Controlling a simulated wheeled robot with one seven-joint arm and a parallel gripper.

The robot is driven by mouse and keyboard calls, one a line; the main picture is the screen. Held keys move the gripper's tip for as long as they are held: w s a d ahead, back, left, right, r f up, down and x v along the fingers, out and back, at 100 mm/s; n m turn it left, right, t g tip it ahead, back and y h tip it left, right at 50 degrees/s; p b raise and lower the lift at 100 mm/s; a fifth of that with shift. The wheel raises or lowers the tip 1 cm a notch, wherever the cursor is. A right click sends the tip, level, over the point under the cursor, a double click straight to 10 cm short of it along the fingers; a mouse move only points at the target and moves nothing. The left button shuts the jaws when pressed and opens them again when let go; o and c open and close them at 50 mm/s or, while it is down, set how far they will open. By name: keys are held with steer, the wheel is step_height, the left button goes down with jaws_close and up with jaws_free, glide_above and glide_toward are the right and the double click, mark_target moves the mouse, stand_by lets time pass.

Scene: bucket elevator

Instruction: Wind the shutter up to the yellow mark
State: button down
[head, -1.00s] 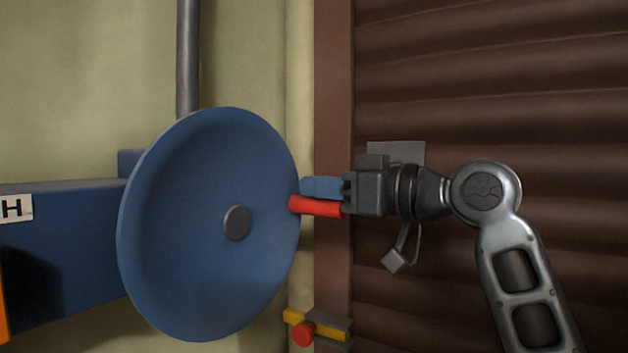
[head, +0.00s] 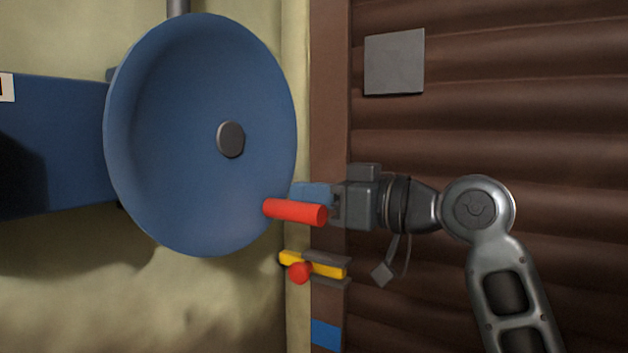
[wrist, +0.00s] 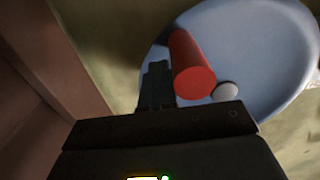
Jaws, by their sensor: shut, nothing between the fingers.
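The large blue dished wheel (head: 185,110) stands left of the shutter, with a grey hub (head: 231,139). Its red handle (head: 295,212) sticks out toward the viewer at the wheel's lower right. My gripper (head: 311,193) is shut and empty. Its fingers lie just behind and above the red handle in the head view, beside it and not around it; I cannot tell whether they touch. In the wrist view the handle (wrist: 192,68) is right of the dark fingers (wrist: 157,85). The brown slatted shutter (head: 480,115) fills the right. A yellow strip (head: 328,270) sits on its brown frame.
A red ball (head: 299,272) on a yellow and grey fitting is just below the handle. A blue patch (head: 326,335) is lower on the frame. A grey plate (head: 394,62) is on the shutter. A blue housing (head: 50,150) stands behind the wheel at left.

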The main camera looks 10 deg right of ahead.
steer(key=s+a+f, duration=0.2)
steer(key=shift+s+a+f+b, duration=0.1)
steer(key=shift+s+f+b, duration=0.15)
steer(key=shift+s+b, duration=0.05)
steer(key=shift+s+a+f, duration=0.45)
steer(key=shift+s+a, duration=0.2)
steer(key=shift+s, duration=0.2)
